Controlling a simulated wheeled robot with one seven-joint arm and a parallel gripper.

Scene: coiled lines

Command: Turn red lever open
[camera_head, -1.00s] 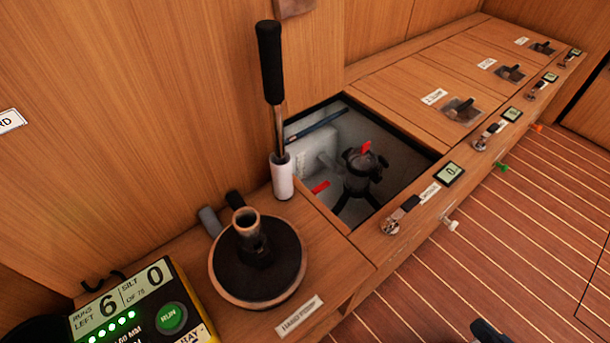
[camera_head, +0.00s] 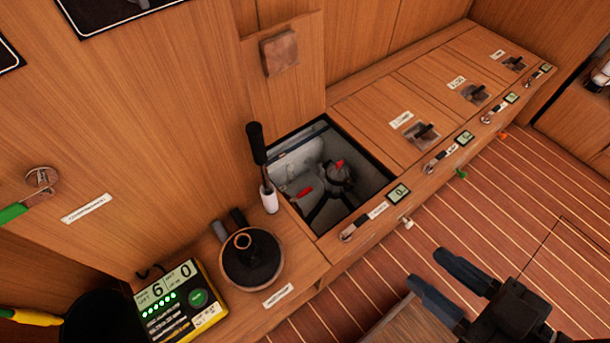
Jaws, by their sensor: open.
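Two small red levers show inside the open square well in the wooden bench. One red lever (camera_head: 302,193) is at the well's left side by a pale box. The other red piece (camera_head: 340,164) sits on top of a dark round fitting (camera_head: 338,180) with black hoses. I cannot tell which one the task means. My gripper (camera_head: 448,280) is at the lower right, over the striped floor, apart from the bench. Its two dark fingers are spread and nothing is between them.
A black-handled upright lever (camera_head: 257,145) stands at the well's left edge. A round dark pump (camera_head: 250,260) and a yellow meter (camera_head: 180,300) sit left of it. Closed lids with latches (camera_head: 422,134) run to the right. Small handles line the bench front. The floor (camera_head: 400,260) between is clear.

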